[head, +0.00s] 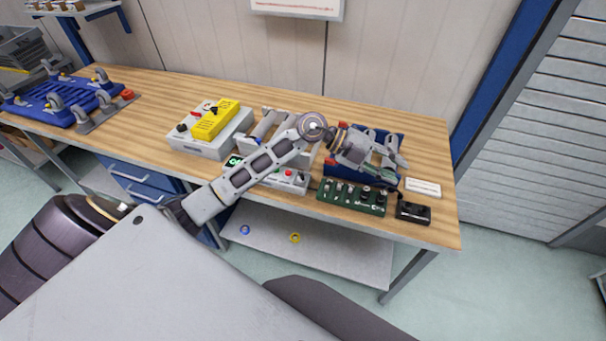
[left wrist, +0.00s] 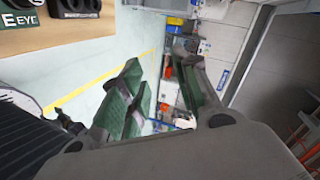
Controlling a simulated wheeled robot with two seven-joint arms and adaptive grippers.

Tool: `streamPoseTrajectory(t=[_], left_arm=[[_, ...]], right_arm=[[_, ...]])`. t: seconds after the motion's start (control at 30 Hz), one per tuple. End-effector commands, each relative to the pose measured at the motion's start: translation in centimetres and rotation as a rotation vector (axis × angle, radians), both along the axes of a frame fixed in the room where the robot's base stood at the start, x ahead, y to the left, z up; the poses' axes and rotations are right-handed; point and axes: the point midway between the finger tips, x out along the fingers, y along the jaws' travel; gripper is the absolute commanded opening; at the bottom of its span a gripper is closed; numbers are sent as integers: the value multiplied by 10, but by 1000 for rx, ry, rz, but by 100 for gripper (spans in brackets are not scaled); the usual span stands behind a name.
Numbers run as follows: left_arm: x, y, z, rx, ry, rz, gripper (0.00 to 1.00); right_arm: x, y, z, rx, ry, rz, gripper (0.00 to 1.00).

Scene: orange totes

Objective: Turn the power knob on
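A green panel (head: 345,204) with several small controls lies near the table's front edge, right of centre in the head view. Dark round knobs (head: 366,191) stand at its right end; I cannot tell which control is the power knob. In the left wrist view, part of a green panel (left wrist: 22,48) lettered "E EYE" shows at the top left, with dark round parts (left wrist: 75,8) beside it. My left gripper (head: 392,158) is above the table behind the green panel, apart from it. The left wrist view shows its fingers (left wrist: 160,97) spread and empty. My right gripper is out of view.
A grey control box with a red button (head: 288,174) is partly hidden under my left arm. A grey box with a yellow part (head: 213,121) stands left. A black box (head: 412,211) and a white card (head: 423,187) lie right. A blue tote (head: 342,168) is behind the panel.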

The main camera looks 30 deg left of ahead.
Motion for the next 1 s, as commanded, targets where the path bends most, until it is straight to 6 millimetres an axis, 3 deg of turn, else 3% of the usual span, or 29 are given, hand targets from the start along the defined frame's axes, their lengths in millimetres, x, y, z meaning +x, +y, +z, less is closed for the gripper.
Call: streamPoseTrajectory(t=[0.27, 0.5, 0.77, 1.0], left_arm=[[2, 45, -36, 308, 101, -28, 31], [6, 102, -57, 576, 214, 12, 31], [6, 177, -61, 855, 359, 118, 31], [2, 239, -49, 1058, 487, 249, 31]], right_arm=[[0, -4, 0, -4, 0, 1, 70], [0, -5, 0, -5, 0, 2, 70], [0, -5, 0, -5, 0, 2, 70], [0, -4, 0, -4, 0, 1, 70]])
